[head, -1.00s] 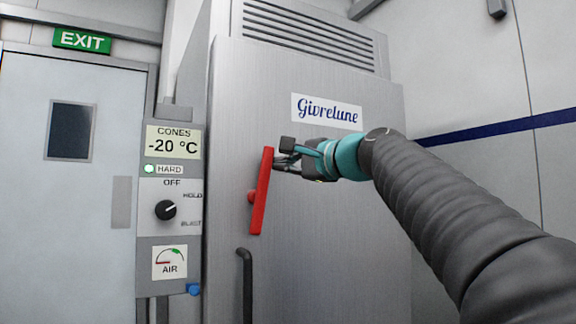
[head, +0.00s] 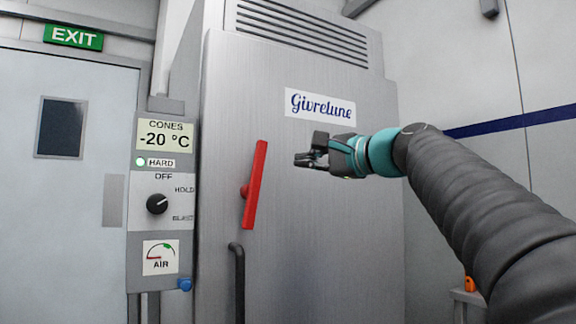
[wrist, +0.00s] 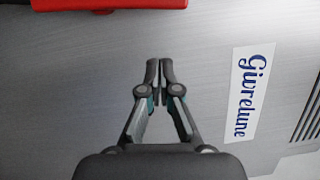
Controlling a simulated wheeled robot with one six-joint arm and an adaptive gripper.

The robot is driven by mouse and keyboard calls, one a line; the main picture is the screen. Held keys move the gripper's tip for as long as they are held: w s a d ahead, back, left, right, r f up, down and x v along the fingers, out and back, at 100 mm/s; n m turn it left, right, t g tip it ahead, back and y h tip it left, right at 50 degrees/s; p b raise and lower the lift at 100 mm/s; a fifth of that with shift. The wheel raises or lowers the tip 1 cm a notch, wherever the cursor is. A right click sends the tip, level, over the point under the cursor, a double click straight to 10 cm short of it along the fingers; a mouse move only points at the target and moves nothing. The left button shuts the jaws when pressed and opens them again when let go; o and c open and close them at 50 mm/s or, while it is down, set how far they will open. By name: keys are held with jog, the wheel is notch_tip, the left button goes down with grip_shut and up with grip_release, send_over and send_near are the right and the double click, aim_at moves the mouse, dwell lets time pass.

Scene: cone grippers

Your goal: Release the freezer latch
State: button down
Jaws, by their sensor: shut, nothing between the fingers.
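The freezer latch is a red bar handle (head: 255,185) on the grey metal freezer door (head: 290,230). It stands nearly upright, its top leaning slightly right, on a red pivot at its left side. My gripper (head: 298,160) is shut and empty, to the right of the bar's upper half and apart from it. In the wrist view my gripper's fingertips (wrist: 159,62) meet over bare door, and part of the red handle (wrist: 110,4) shows along the top edge.
A dark vertical pull handle (head: 238,280) is below the latch. A control panel (head: 160,200) with a knob, air gauge and "-20 °C" display stands left of the freezer. A "Givrelune" label (head: 320,104) is above my gripper. Bare door lies around the gripper.

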jog(key=v, duration=0.6)
jog(key=shift+b, duration=0.4)
jog(key=shift+d+f, duration=0.15)
